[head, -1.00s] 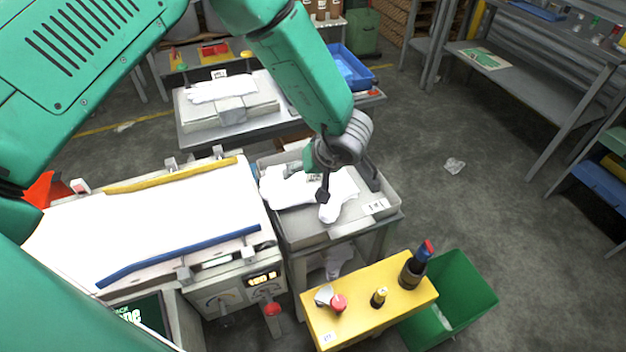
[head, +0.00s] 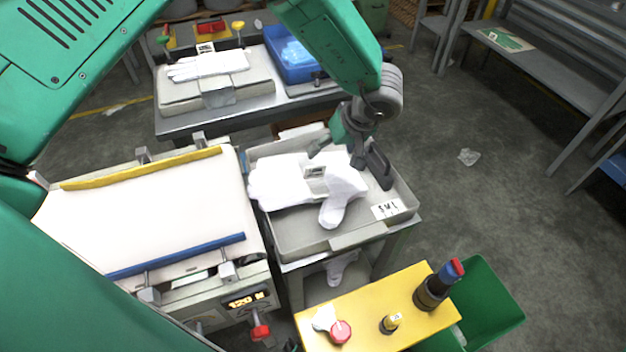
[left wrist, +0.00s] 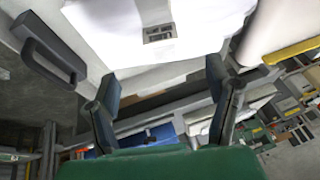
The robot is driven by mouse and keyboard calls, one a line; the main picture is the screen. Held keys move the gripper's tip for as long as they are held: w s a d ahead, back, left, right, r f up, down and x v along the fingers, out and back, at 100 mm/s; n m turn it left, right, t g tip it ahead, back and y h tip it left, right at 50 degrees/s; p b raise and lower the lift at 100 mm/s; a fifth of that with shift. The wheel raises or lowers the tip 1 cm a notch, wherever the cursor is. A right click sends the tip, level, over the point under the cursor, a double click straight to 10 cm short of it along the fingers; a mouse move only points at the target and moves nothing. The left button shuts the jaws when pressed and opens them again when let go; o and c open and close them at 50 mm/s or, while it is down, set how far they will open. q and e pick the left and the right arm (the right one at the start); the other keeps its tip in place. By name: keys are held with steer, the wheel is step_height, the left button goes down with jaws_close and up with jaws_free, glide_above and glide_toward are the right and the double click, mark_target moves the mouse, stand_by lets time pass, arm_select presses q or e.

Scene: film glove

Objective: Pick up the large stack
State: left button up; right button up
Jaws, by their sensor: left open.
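A white glove stack (head: 280,180) with a printed label lies in a grey tray (head: 290,245), with a folded cuff or glove part at its right. In the left wrist view the white stack (left wrist: 120,25) fills the top, label showing. My left gripper (head: 345,148) hangs over the back right of the tray, close to the stack's far edge. Its two dark fingers (left wrist: 163,92) are apart with nothing between them. Whether they touch the stack cannot be told. Another white glove stack (head: 205,65) lies on the back table. My right gripper is not in view.
The tray has a dark handle (head: 380,166) beside my gripper. A white-topped machine (head: 150,215) stands at left. A blue bin (head: 295,60) stands behind; floor at right is mostly clear.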

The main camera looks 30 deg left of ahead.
arm_select(q)
glide_toward(317, 172)
steer(key=x, duration=0.3)
steer(key=shift+d+f, duration=0.25)
steer(key=shift+d, duration=0.05)
steer(key=a+f, duration=0.4)
steer(key=f, duration=0.1)
steer(key=shift+w+f+b, duration=0.15)
steer(key=shift+w+b, duration=0.05)
steer(key=shift+b, duration=0.2)
steer(key=shift+w+f, duration=0.15)
steer(key=shift+f, duration=0.3)
steer(key=shift+d+r, duration=0.15)
steer(key=shift+d, duration=0.15)
steer(key=c, duration=0.5)
steer(key=shift+a, duration=0.1)
steer(key=c, duration=0.6)
steer(key=shift+a, duration=0.3)
steer(key=shift+c, duration=1)
